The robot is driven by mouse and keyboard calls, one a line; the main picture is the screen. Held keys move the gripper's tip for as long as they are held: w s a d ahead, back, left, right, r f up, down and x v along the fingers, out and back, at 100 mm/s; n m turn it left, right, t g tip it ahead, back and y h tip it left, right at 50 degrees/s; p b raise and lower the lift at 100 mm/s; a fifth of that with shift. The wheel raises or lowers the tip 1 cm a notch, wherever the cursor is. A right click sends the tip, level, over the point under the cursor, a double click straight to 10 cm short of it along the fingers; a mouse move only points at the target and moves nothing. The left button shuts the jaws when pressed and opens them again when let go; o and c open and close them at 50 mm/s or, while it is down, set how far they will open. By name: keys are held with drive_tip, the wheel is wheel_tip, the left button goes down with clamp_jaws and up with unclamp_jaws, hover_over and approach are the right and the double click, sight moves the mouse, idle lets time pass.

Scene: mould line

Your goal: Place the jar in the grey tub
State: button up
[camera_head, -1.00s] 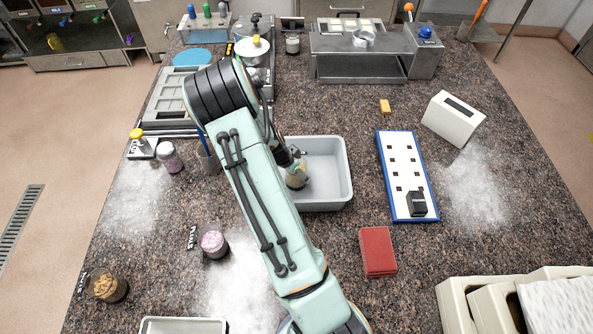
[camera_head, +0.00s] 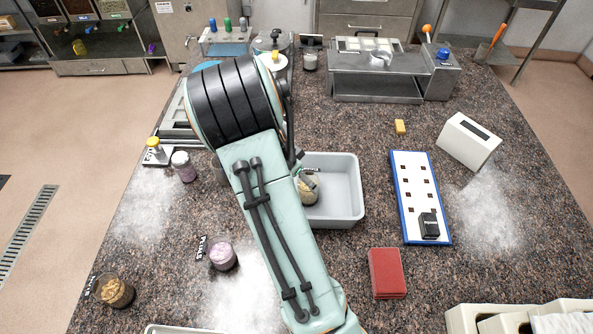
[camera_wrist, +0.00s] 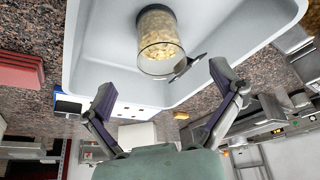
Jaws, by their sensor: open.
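The jar (camera_head: 307,191), a clear glass holding pale yellow pieces, is inside the grey tub (camera_head: 345,219), near its left side. In the wrist view the jar (camera_wrist: 158,40) stands on the floor of the tub (camera_wrist: 215,62) with its open mouth facing my gripper. My gripper (camera_wrist: 163,82) has its two fingers spread wide and nothing between them, clear of the jar's rim. A dark, thin piece beside the rim in the wrist view is not clear to me. In the head view my arm hides most of my gripper and the tub's left edge.
A red book-like block (camera_head: 386,272) lies in front right of the tub. A blue-edged white board (camera_head: 420,195) lies to the right. A jar with purple contents (camera_head: 222,254) and a jar with brown contents (camera_head: 115,291) stand at left. The counter between tub and board is clear.

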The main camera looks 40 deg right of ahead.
drive_tip(key=s+a+r+n+y, duration=0.2)
drive_tip(key=s+a+r+n, duration=0.1)
drive_tip(key=a+r+n, duration=0.4)
drive_tip(key=s+a+r+n+y, duration=0.2)
drive_tip(key=s+a+r, duration=0.15)
drive_tip(key=a, duration=0.65)
drive_tip(key=s+a+r+n+y, duration=0.1)
drive_tip(key=s+a+r+n, duration=0.3)
drive_tip(key=s+a+n, duration=0.3)
drive_tip(key=s+n, duration=0.3)
drive_tip(key=s, duration=0.1)
drive_tip(key=shift+a, duration=0.4)
